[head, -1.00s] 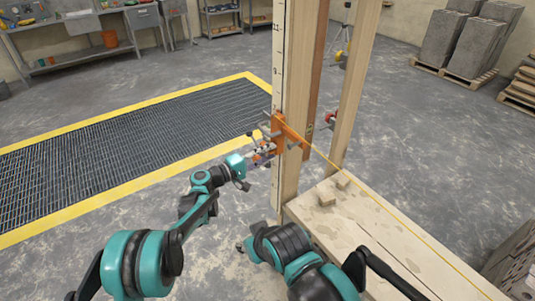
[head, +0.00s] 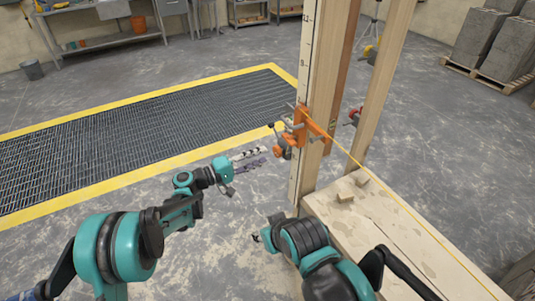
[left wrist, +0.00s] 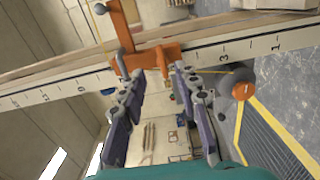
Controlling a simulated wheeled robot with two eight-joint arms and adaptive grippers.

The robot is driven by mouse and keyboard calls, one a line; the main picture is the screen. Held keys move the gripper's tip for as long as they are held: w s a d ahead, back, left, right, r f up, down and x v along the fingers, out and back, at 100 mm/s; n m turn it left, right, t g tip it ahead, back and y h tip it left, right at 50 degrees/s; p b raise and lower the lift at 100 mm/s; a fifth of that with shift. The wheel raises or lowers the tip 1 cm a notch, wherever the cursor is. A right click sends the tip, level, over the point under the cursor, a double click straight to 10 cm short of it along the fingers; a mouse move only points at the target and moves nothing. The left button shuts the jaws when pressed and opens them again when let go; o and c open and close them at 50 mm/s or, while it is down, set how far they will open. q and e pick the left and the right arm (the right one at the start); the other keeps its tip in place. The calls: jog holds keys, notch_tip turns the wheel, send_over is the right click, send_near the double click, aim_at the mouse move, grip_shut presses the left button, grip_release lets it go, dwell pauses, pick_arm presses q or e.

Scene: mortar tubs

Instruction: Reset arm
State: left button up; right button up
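My left gripper (head: 262,156) is stretched out over the floor, left of the wooden post (head: 317,150). In the left wrist view its two fingers (left wrist: 158,95) stand apart with nothing between them. An orange clamp piece (head: 302,126) sits on the post, with a yellow line running from it; it also shows beyond the fingertips in the left wrist view (left wrist: 150,60). A gap shows between the gripper and the clamp. My right arm is low at the front, beside the wooden bench, and its gripper (head: 259,237) is mostly hidden.
A second post (head: 383,90) stands behind. A floor grate (head: 130,130) with yellow borders lies left. Grey blocks on a pallet (head: 490,75) stand back right. Open floor lies around my left gripper.

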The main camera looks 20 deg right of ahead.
pick_arm(q)
jog(key=shift+a, duration=0.1)
dwell(0.4)
jog(key=s+a+r+t+y, duration=0.2)
jog(key=s+a+y, duration=0.2)
jog(key=a, duration=0.5)
jog(key=s+a+r+t+y, duration=0.2)
jog(key=s+a+y, duration=0.15)
jog(key=a, duration=0.55)
jog(key=s+a+f+t+y, duration=0.1)
jog(key=s+a+f+y, duration=0.1)
jog(key=s+a+y, duration=0.3)
jog(key=s+a+f+t+y, duration=0.1)
jog(key=s+a+f+y, duration=0.2)
jog(key=s+a, duration=1)
jog(key=a+y, duration=0.2)
jog(key=a, duration=0.5)
jog(key=shift+a+m, duration=0.3)
jog(key=shift+m, duration=0.1)
jog(key=shift+f+y, duration=0.1)
jog(key=shift+y, duration=0.15)
